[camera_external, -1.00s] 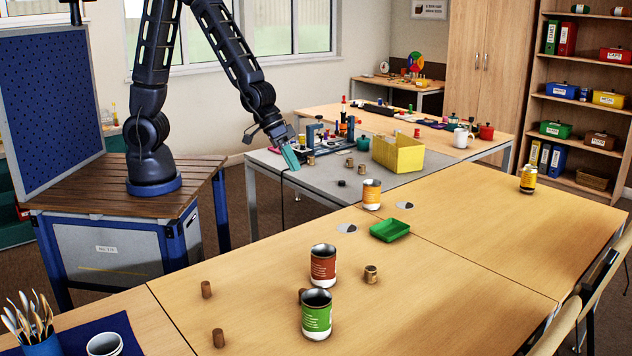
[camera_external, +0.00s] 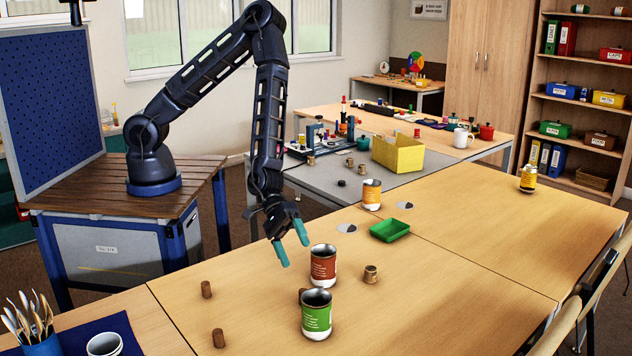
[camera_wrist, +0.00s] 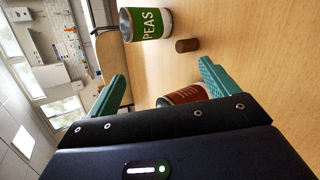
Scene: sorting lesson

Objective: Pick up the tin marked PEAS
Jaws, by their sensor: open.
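The green tin (camera_external: 316,316) stands upright on the near table in the external view. In the wrist view its green label reads PEAS (camera_wrist: 152,25), beyond my fingertips and near the top. My gripper (camera_external: 293,244) is open and empty, above the table, behind and to the left of the tins. Its two teal fingers also show in the wrist view (camera_wrist: 166,78), apart, with nothing between them touching. A red-brown tin (camera_external: 323,268) stands just behind the green one, close to my fingers; in the wrist view my gripper's body partly hides it (camera_wrist: 184,95).
A brown peg (camera_external: 302,296) stands between the two tins, partly hidden. The right side of the table is mostly clear.

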